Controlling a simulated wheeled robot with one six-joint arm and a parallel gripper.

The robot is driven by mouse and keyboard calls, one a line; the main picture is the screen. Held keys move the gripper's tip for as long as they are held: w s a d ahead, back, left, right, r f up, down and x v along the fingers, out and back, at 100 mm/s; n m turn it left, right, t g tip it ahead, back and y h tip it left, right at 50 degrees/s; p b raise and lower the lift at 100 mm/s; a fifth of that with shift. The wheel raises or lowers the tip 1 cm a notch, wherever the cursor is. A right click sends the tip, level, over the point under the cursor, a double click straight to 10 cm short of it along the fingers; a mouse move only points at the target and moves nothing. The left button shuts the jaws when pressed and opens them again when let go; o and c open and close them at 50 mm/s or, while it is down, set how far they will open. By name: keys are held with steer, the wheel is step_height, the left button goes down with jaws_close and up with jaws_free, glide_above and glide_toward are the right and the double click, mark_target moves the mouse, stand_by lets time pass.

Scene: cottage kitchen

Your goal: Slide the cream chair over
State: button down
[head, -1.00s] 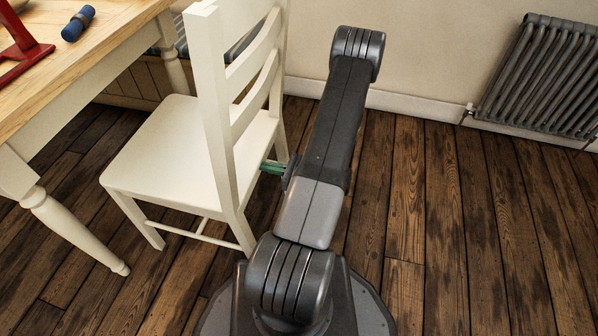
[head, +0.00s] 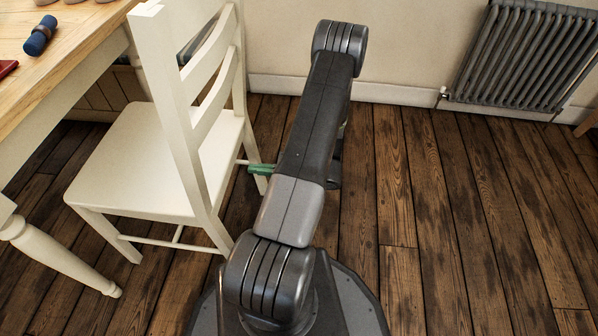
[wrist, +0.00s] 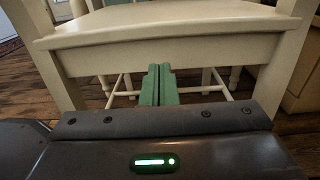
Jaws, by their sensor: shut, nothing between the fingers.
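The cream chair (head: 138,163) stands upright at the left in the head view, its seat toward the table and its slatted back toward my arm. My gripper (head: 250,169) shows green fingers just to the right of the chair's back, at about the height of the seat edge. In the wrist view the chair's seat edge (wrist: 170,55) spans the picture between its two back posts. My gripper (wrist: 160,68) is shut and empty there, its tips pointing at the middle of that edge. I cannot tell whether they touch it.
A table with a wooden top (head: 75,55) and cream legs stands at the left, close to the chair. A blue roll (head: 40,35) lies on it. A grey radiator (head: 520,60) is on the back wall. The plank floor (head: 450,200) at the right is clear.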

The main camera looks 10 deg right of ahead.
steer(key=v, duration=0.4)
steer(key=shift+s+d, duration=0.1)
steer(key=shift+d, duration=0.3)
